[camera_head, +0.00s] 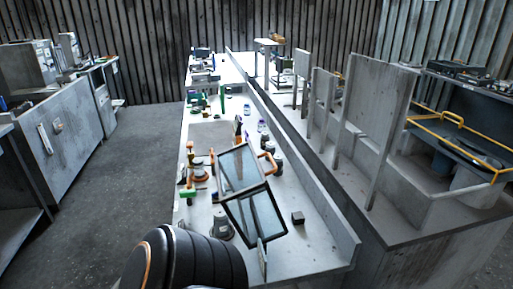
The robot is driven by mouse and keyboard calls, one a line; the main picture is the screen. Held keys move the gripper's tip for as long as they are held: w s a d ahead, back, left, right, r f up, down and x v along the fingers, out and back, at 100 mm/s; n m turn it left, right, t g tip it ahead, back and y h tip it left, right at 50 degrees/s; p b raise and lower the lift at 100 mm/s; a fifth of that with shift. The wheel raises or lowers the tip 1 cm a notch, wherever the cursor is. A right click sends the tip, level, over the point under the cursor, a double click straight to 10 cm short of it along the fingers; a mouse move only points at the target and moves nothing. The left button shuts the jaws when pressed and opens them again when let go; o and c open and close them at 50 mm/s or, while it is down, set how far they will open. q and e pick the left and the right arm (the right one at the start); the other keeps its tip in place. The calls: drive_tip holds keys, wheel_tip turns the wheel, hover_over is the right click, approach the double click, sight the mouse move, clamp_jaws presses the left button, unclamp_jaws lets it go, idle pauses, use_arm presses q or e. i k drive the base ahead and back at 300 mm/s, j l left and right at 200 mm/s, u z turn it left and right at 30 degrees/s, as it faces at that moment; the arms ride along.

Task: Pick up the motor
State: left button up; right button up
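I cannot say for sure which thing is the motor. A grey, squat cylindrical part (221,226) stands on the near left of the long white workbench (320,248), partly behind dark-framed glass panels (254,216). It could be the motor, but it is too small to tell. A small black block (297,217) lies to the right of the panels, on bare bench top. Neither of my grippers can be made out in this view, so I cannot see either one at any part.
Orange-handled tools (267,163), dark bottles and a green-and-orange item (187,192) crowd the bench's middle and left edge. A raised wall (300,183) runs along its right side. Grey cabinets (62,128) stand left, across open floor (133,165). The bench's near right is mostly clear.

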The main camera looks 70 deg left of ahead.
sight(222, 227)
drive_tip(key=i+j+u, duration=0.1)
drive_tip(key=i+u, duration=0.15)
drive_tip(key=u, duration=0.2)
drive_tip(key=i+u, duration=0.25)
drive_tip(key=u, duration=0.15)
drive_tip(key=i+l+u, duration=0.1)
drive_tip(key=i+u, duration=0.2)
drive_tip(key=u, duration=1.6)
drive_tip(key=i+l, duration=0.05)
drive_tip(key=l, duration=0.05)
